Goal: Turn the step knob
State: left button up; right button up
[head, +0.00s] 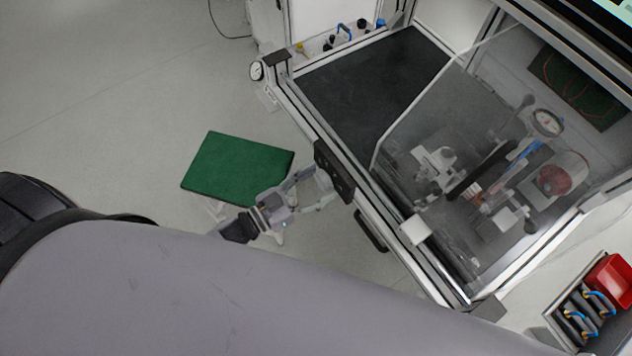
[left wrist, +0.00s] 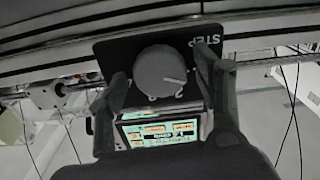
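The step knob (left wrist: 159,72) is a round grey dial with a white pointer mark. It sits on a black panel (left wrist: 120,48) that reads "STEP" in the left wrist view. In the head view this panel (head: 333,172) is on the front edge of the test bench, and the knob cannot be made out. My left gripper (head: 321,187) is at the panel with its fingers spread. In the left wrist view one finger is on each side of the knob, with gaps showing. Whether either finger touches it is unclear. My right gripper is not in view.
A lit screen (left wrist: 158,132) shows below the knob. The bench has a dark mat (head: 375,85) and a clear guard (head: 440,140) over a fixture with a dial gauge (head: 547,122). A black handle (head: 369,231) is on the bench front. A green board (head: 237,168) lies left of the gripper.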

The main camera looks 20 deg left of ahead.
pick_arm(q)
jog(key=c, duration=0.9)
jog(key=shift+m, duration=0.3)
jog(key=m, duration=0.4)
jog(key=shift+b, duration=0.35)
jog(key=shift+m+b, duration=0.3)
jog(key=shift+m, duration=1.8)
jog(key=o, duration=1.1)
